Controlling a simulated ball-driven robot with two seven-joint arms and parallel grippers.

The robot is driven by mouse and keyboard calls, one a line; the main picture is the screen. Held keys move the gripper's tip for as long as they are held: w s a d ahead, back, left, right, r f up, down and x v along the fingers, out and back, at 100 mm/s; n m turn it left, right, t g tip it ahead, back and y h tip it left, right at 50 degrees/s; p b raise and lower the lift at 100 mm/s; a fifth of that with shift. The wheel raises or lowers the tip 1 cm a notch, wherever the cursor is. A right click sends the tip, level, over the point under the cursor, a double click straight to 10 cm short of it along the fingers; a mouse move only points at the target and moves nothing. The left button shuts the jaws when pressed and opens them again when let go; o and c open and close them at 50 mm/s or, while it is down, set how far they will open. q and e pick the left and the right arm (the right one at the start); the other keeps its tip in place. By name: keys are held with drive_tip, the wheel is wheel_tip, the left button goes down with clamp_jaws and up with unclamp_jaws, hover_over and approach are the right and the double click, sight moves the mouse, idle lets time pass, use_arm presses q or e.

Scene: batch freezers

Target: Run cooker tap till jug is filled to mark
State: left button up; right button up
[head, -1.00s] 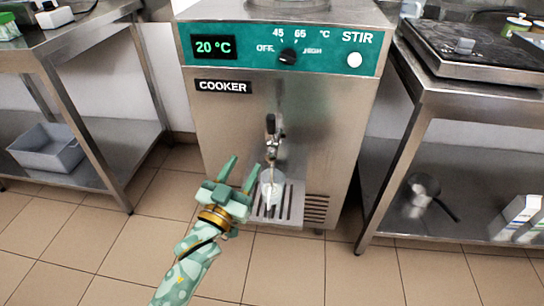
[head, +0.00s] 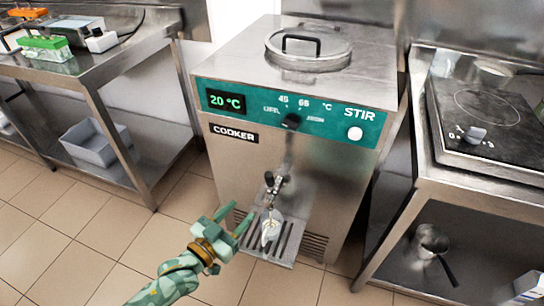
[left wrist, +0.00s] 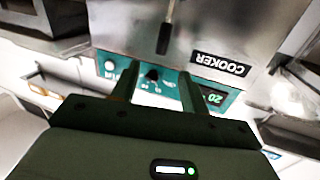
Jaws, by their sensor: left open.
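The steel cooker (head: 300,165) stands ahead, its display reading 20 °C. Its tap (head: 274,186), with a black handle, sticks out low on the front. A small clear jug (head: 271,228) stands below the spout on the slatted drip tray (head: 284,250). Its mark and water level are too small to tell. My left gripper (head: 240,212) is open and empty, just left of the jug and tap, apart from both. In the left wrist view the cooker front appears upside down beyond the open fingers (left wrist: 158,90), with a dark handle (left wrist: 165,38) above them. My right gripper is out of view.
A lidded opening (head: 308,45) tops the cooker. A steel table with a grey bin (head: 95,145) on its lower shelf stands left. A counter with a hotplate (head: 485,125) stands right, a saucepan (head: 432,245) beneath. The tiled floor in front is clear.

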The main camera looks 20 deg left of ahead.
sight(267, 182)
use_arm(q)
drive_tip(key=b+x, duration=0.2)
drive_tip(key=x, duration=0.3)
drive_tip(key=b+x, duration=0.1)
drive_tip(key=x, duration=0.4)
drive_tip(key=b+x, duration=0.2)
drive_tip(key=x, duration=0.4)
drive_tip(key=shift+a+b, duration=0.3)
drive_tip(key=shift+w+d+r, duration=0.1)
drive_tip(key=shift+w+r, duration=0.05)
drive_tip(key=shift+w, duration=0.15)
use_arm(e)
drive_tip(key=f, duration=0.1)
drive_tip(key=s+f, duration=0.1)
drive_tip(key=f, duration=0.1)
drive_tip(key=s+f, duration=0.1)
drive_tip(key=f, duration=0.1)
